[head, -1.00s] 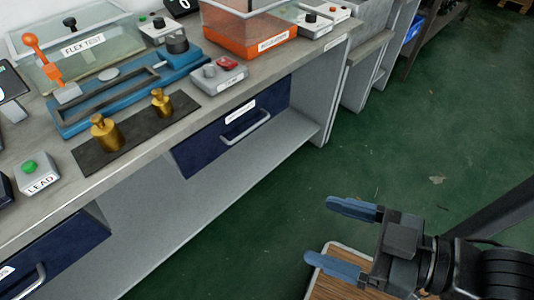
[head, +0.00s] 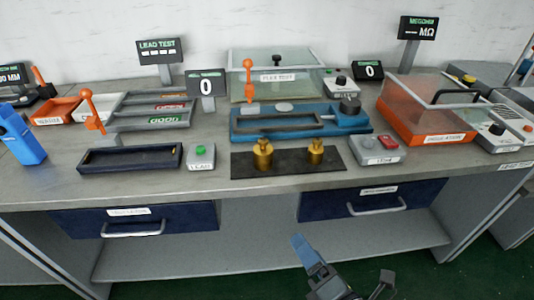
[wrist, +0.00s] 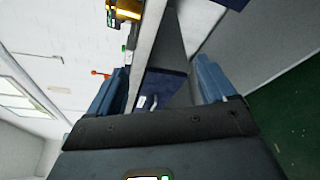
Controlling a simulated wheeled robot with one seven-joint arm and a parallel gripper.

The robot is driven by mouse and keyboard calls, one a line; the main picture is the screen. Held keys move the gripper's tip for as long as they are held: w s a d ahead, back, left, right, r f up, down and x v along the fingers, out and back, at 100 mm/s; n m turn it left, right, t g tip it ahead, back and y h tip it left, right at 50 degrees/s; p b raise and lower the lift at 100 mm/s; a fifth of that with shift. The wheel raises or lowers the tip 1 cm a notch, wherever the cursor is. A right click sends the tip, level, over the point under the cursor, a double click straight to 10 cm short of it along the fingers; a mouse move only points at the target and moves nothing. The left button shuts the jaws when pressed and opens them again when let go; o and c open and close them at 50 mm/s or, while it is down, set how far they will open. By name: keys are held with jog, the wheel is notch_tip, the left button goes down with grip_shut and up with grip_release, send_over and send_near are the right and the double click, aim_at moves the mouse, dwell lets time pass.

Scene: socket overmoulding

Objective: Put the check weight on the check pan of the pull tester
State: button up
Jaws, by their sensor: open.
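Two brass check weights stand upright on a dark mat (head: 288,168) on the bench: a larger left one (head: 263,155) and a smaller right one (head: 315,152). Behind them is a long blue device (head: 240,127), apparently the pull tester, with an orange lever (head: 249,72) at its left and a black knob (head: 349,106) at its right. A flat grey disc (head: 284,107) on its rear edge may be the check pan. My gripper (head: 345,266) is open and empty, low in front of the bench. Its two blue fingers also show apart in the wrist view (wrist: 160,88).
A LEAD button box (head: 201,156) and a grey box with a red button (head: 378,150) flank the mat. A dark tray (head: 130,159) lies left. A clear-topped orange insulation box (head: 430,120) stands right. Drawer handles (head: 378,208) protrude from the bench front.

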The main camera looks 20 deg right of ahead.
aim_at(266, 157)
jog(key=w+r+n, duration=0.1)
jog(key=w+n, duration=0.3)
jog(key=w, duration=0.2)
jog(key=w+r+n+t+h, duration=0.1)
jog(key=w+r+n, duration=0.1)
jog(key=w, duration=0.4)
jog(key=w+r+n+p, duration=0.1)
jog(key=w+r+n, duration=0.1)
jog(key=w+n, duration=0.3)
jog(key=shift+w+d+r+n+t+h, duration=0.2)
jog(key=shift+w+d+n+t+h, duration=0.15)
jog(key=shift+w, duration=0.25)
jog(key=shift+w+r, duration=0.2)
jog(key=shift+w, duration=0.1)
jog(key=w, duration=0.7)
jog(key=shift+w+d+r, duration=0.1)
jog(key=shift+d+r, duration=0.1)
jog(key=shift+d, duration=0.1)
grip_shut()
jog(key=shift+r, duration=0.2)
